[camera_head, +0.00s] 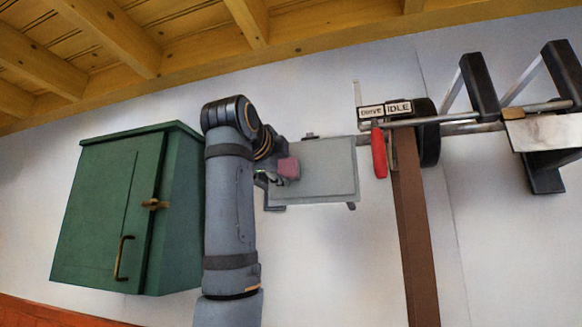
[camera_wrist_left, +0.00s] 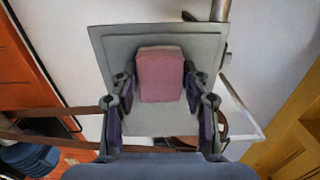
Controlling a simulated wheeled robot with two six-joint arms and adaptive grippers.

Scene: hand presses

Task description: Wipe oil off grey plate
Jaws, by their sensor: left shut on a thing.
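The grey plate (camera_head: 328,170) is a flat rectangular panel on the wall side, right of my left arm in the head view. In the left wrist view the plate (camera_wrist_left: 120,48) fills the middle behind the fingers. My left gripper (camera_head: 272,178) is shut on a pink block-like pad (camera_head: 289,168), in front of the plate's left part. In the wrist view the pad (camera_wrist_left: 160,75) sits between the two fingers (camera_wrist_left: 160,88), over the plate's middle. I cannot tell whether the pad touches the plate. No oil is clearly visible. My right gripper is not in view.
A green cabinet (camera_head: 105,215) with a brass latch hangs left of my arm. Right of the plate are a red lever (camera_head: 379,152), a sign reading "DRIVE IDLE" (camera_head: 385,110), a dark wheel (camera_head: 428,132) and a brown post (camera_head: 414,235). Wooden beams (camera_head: 110,35) run overhead.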

